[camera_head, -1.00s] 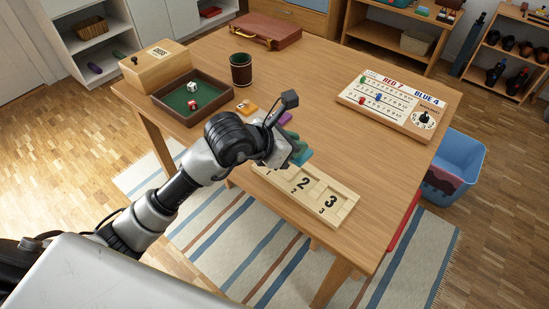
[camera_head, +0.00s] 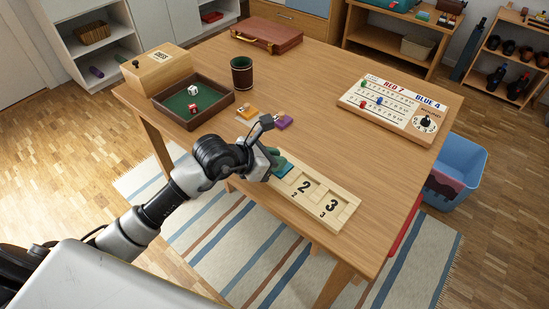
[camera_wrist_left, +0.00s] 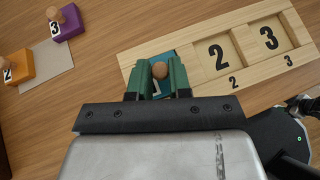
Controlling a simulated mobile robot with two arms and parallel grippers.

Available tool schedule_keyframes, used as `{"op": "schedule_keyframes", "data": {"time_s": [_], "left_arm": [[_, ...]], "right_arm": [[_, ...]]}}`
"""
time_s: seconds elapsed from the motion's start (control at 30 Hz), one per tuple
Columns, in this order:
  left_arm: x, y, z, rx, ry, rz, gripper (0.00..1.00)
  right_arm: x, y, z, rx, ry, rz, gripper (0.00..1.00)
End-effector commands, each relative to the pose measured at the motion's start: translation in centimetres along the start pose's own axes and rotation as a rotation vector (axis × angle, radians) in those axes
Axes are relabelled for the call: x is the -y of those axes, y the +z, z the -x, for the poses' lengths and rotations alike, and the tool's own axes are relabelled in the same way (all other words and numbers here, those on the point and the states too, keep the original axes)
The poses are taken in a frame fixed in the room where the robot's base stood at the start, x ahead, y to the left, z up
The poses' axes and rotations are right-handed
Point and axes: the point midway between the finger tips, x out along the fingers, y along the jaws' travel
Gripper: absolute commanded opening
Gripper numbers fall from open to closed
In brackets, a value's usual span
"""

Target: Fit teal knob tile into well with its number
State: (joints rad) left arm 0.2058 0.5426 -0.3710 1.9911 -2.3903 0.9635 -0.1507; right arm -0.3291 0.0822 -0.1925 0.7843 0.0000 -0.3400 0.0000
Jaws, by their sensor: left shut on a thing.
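The teal knob tile (camera_head: 285,171) is at the left end of the pale wooden number board (camera_head: 317,186). In the left wrist view the tile (camera_wrist_left: 153,57) lies over the board's leftmost well, with its round wooden knob between the green fingers of my left gripper (camera_wrist_left: 160,76). My left gripper (camera_head: 276,164) is shut on it. The fingers cover much of the tile and its number, and I cannot tell if it is seated or just above the well. The wells marked 2 (camera_wrist_left: 219,55) and 3 (camera_wrist_left: 268,38) are empty. My right gripper is out of view.
An orange knob tile (camera_wrist_left: 18,67) marked 2 and a purple one (camera_wrist_left: 66,24) marked 3 lie left of the board. A dice tray (camera_head: 222,112), a cup (camera_head: 242,72) and a scoreboard (camera_head: 395,105) stand farther back. The middle of the table is clear.

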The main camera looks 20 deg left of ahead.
Motion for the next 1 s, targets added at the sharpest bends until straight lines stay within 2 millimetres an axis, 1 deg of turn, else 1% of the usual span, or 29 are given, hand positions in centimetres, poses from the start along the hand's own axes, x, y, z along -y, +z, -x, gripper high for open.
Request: {"op": "schedule_keyframes", "data": {"time_s": [0.13,0.17,0.3,0.67,0.7,0.8,0.87,1.0], "left_arm": [[0.0,-0.2,-0.1,0.000,0.000,0.000,0.00],[0.0,-0.2,-0.1,0.000,0.000,0.000,0.22],[0.0,-0.1,-0.1,0.000,0.000,0.000,0.43],[0.0,0.1,0.0,0.000,0.000,0.000,0.44],[0.0,0.2,0.1,0.000,0.000,0.000,0.44],[-0.1,0.1,1.8,0.000,0.002,-0.003,0.44],[0.0,0.0,3.1,-0.001,0.001,-0.005,0.44],[0.0,0.0,6.3,-0.003,0.001,-0.005,0.44]], "right_arm": [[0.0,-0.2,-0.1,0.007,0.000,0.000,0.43],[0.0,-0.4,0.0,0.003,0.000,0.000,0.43],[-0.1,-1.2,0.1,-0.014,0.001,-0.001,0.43],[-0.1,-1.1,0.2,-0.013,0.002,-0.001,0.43],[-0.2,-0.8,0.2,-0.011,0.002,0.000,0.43],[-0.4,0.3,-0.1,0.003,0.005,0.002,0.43],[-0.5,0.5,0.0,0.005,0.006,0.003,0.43],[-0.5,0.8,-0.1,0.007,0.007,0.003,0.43]]}}
